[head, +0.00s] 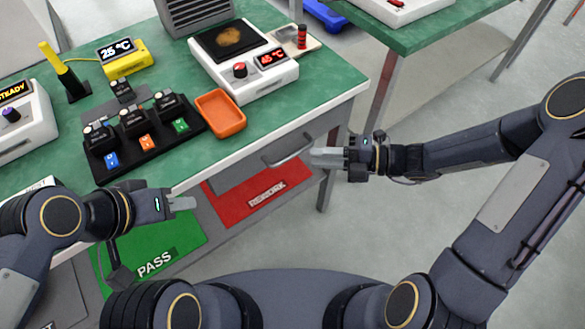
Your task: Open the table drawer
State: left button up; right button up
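The table drawer (240,172) is a grey front under the green tabletop's front edge, and it looks closed. Its grey bar handle (286,158) sticks out from the front. My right gripper (314,157) points left, with its grey fingers at the right end of the handle. I cannot tell whether they touch or surround the bar, or how far apart they are. My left gripper (194,203) points right beside the table's front edge, left of the handle and apart from it. Its fingers look close together, but the gap is not clear.
On the green table (305,92) stand a black rack (145,140) with several modules, an orange tray (221,113) and a white hot plate device (243,75). Below lie a red REWORK mat (240,205) and a green PASS mat (170,240). Floor to the right is clear.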

aim_at(290, 155)
jog(key=b+x, duration=0.2)
jog(key=x, duration=0.5)
jog(key=shift+a, duration=0.4)
jog(key=shift+c, duration=0.4)
grip_shut()
jog(key=shift+w, duration=0.1)
